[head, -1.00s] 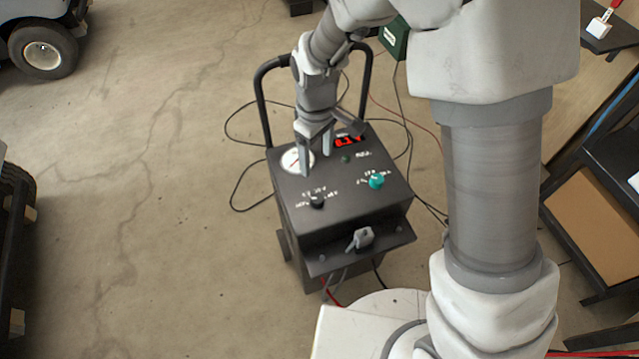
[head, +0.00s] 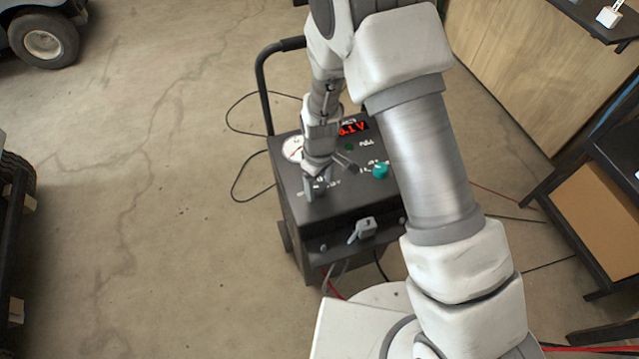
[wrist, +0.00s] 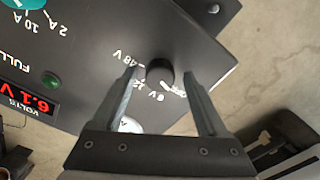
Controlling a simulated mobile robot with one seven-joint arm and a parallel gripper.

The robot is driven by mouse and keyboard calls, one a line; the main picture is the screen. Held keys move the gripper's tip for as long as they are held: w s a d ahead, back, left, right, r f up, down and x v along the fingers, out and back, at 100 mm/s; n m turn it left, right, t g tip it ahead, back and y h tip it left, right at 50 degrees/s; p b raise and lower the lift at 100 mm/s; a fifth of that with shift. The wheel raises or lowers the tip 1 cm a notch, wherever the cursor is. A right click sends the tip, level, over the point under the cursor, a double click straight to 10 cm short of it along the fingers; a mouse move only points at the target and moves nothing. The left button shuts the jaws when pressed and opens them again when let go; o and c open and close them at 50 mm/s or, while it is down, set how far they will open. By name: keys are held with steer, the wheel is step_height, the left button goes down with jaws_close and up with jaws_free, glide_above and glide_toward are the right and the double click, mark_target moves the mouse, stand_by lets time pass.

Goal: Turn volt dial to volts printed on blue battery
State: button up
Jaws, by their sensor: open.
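The volt dial (wrist: 160,71) is a small black knob on the dark charger (head: 345,200). White labels around it read OFF, 6 V, a partly covered 12, and 48 V. A short white mark by its lower edge lies on the OFF side. My gripper (wrist: 159,69) is open, one fingertip on each side of the dial; I cannot tell if they touch it. In the head view my gripper (head: 318,188) is over the charger's front left and hides the dial. I do not see a blue battery.
The charger top also has a teal amp knob (head: 380,170), a round gauge (head: 292,148), a green light (wrist: 50,81) and a red display (wrist: 33,105) reading 6.1. A grey clamp (head: 362,230) sits on the front shelf. Cables lie on the floor.

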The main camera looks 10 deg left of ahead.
jaws_close()
stand_by(0.4)
steer(key=shift+f+m, duration=0.1)
steer(key=shift+m, duration=0.2)
steer(key=m, duration=0.4)
steer(key=shift+b, duration=0.35)
steer(key=shift+m, duration=2.5)
jaws_free()
